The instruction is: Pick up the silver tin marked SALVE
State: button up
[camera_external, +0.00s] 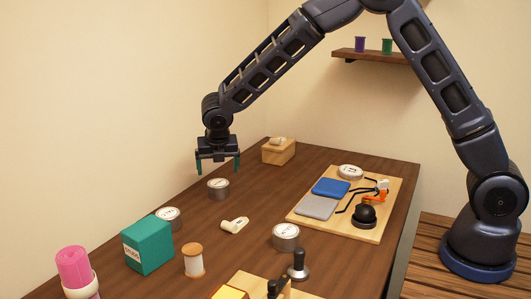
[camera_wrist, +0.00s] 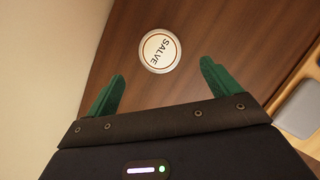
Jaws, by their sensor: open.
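The silver tin marked SALVE (camera_wrist: 160,51) shows in the wrist view with its round white lid label facing up on the dark wood table. It lies just ahead of the gap between my two green fingers, not between them. In the external view a silver tin (camera_external: 218,191) stands upright below my gripper (camera_external: 218,168), apparently the same one, though its label is too small to read there. My gripper points down, open and empty, above that tin with a gap between them. My fingers also show in the wrist view (camera_wrist: 163,72).
A teal box (camera_external: 147,246), thread spool (camera_external: 193,262) and small cream object (camera_external: 234,225) are nearer. Table around the tin is clear.

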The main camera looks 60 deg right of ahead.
aim_at(218, 183)
jog(key=x, duration=0.9)
jog(key=shift+w+d+f, duration=0.1)
jog(key=shift+d+f, duration=0.05)
jog(key=shift+f, duration=0.1)
jog(key=shift+c, duration=0.4)
jog(key=c, duration=1.1)
